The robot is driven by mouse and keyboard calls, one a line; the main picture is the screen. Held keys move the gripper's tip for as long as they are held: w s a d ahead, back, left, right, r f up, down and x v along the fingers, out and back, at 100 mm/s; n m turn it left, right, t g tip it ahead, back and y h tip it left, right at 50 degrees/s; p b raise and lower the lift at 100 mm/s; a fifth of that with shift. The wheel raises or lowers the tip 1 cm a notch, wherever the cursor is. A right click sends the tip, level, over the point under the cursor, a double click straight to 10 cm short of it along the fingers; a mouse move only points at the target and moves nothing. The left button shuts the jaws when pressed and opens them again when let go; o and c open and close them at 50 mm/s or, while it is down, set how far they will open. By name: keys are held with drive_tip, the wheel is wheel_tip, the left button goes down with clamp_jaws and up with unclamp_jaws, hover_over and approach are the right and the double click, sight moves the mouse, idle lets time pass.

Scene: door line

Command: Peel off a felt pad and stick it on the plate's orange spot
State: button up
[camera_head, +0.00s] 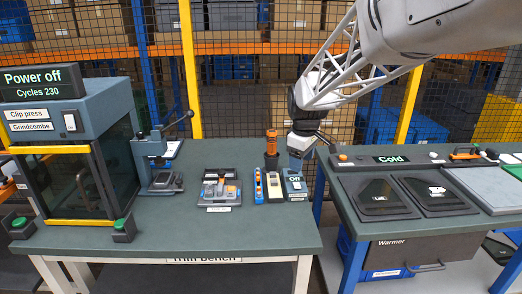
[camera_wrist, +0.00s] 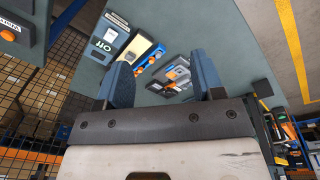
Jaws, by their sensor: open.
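A grey plate (camera_head: 209,193) with an orange spot (camera_head: 231,189) sits in a small fixture at the middle of the trim bench. The plate also shows between my fingers in the wrist view (camera_wrist: 175,73). A narrow cream strip (camera_head: 274,187) lies right of it, and also shows in the wrist view (camera_wrist: 136,47); it may carry the felt pads, but single pads are too small to tell. My gripper (camera_head: 301,148) is above the bench's right back part, over the blue box marked Off. In the wrist view its two blue fingers (camera_wrist: 164,80) are apart, with nothing held between them.
A blue tool (camera_head: 258,186) and the Off box (camera_head: 294,184) flank the strip closely. An orange-handled upright tool (camera_head: 271,143) stands behind it. A lever press (camera_head: 160,165) and clip press (camera_head: 70,160) stand left.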

drive_tip(key=w+a+f+n, duration=0.25)
drive_tip(key=w+f, duration=0.25)
drive_tip(key=w, duration=0.6)
drive_tip(key=n+g, duration=0.1)
drive_tip(key=n, duration=0.4)
hover_over(275, 181)
drive_tip(key=f, duration=0.9)
drive_tip(key=shift+s+d+f, duration=0.1)
drive_tip(key=shift+s+f, duration=0.1)
drive_tip(key=shift+f, duration=0.2)
drive_tip(key=shift+w+f, duration=0.35)
drive_tip(key=shift+f, duration=3.9)
clamp_jaws()
